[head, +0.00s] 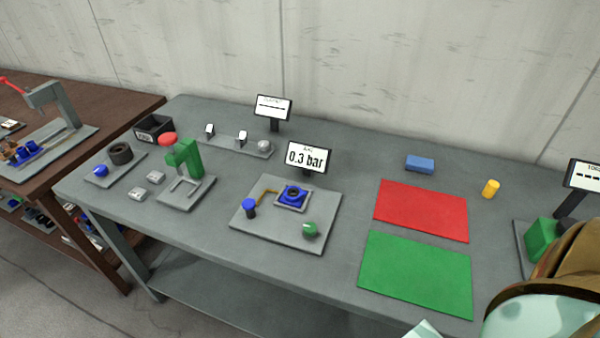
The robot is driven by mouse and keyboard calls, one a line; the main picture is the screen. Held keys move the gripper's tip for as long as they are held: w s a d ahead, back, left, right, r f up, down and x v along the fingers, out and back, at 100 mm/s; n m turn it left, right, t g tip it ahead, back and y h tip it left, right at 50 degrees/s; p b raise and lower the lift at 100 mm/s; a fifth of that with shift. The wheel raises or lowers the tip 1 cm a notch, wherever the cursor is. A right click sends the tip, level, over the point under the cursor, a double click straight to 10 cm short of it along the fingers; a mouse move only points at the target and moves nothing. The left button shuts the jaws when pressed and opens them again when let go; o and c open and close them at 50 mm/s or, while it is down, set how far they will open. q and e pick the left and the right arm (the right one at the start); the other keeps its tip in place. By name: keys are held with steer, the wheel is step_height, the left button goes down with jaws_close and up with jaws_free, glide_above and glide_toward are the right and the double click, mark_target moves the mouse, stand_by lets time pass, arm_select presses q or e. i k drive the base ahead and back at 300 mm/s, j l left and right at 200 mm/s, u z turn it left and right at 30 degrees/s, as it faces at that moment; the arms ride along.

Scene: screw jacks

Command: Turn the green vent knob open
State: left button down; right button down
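The green vent knob (310,230) stands on the front right part of a grey base plate (270,232), in the middle of the bench. A blue knob (249,206) is at the left of the same plate, and a blue square fixture with a dark round centre (293,196) sits behind the green knob. A display reading 0.3 bar (306,157) stands behind the plate. The knob is too small to tell its exact angle. Nothing touches it. Neither of my grippers can be made out; part of my own arm fills the bottom right corner.
A green press (187,157) with a red top stands left of the plate. A red mat (422,211) and a green mat (417,273) lie to the right. The bench in front of the plate is clear.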

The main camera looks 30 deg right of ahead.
mark_target(309, 228)
steer(key=z, duration=1.15)
